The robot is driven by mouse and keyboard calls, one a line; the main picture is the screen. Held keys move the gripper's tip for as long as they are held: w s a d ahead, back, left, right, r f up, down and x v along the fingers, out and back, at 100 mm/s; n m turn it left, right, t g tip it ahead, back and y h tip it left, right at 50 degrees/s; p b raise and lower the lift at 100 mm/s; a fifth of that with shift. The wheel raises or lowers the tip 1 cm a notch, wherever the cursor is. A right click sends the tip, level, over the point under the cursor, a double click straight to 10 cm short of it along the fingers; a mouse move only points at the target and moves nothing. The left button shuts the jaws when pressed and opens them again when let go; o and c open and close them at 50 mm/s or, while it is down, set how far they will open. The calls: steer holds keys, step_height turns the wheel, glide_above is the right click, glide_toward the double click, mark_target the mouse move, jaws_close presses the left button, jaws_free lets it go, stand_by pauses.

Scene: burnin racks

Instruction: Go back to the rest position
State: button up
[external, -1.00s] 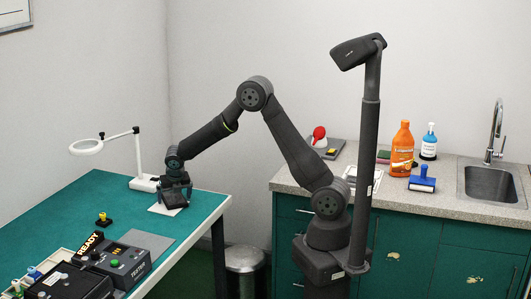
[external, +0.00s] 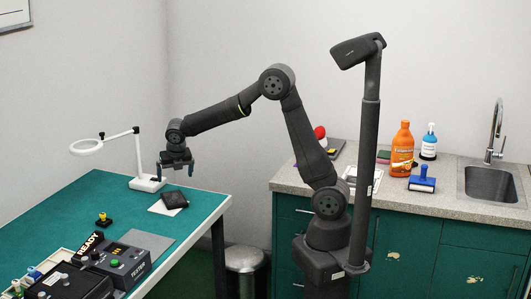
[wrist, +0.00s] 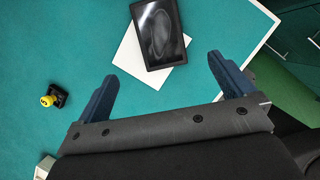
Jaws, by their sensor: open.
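My gripper (external: 176,172) is open and empty, held above the green table (external: 105,195). In the wrist view its two blue fingers (wrist: 160,80) are spread wide with nothing between them. A dark rectangular device (external: 174,199) lies on a white sheet (external: 160,209) below the gripper, apart from it. In the wrist view the device (wrist: 158,33) lies ahead of the fingers, askew on the white sheet (wrist: 137,68).
A magnifier lamp (external: 140,160) stands close behind the gripper. A small yellow-and-black knob piece (external: 103,219) and a tester box (external: 122,265) are on the table.

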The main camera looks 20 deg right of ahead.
mark_target(174, 198)
steer(key=x, duration=1.1)
steer(key=shift+w+f, duration=0.15)
steer(key=shift+f, duration=0.2)
steer(key=shift+w, duration=0.15)
steer(key=shift+r, duration=1.6)
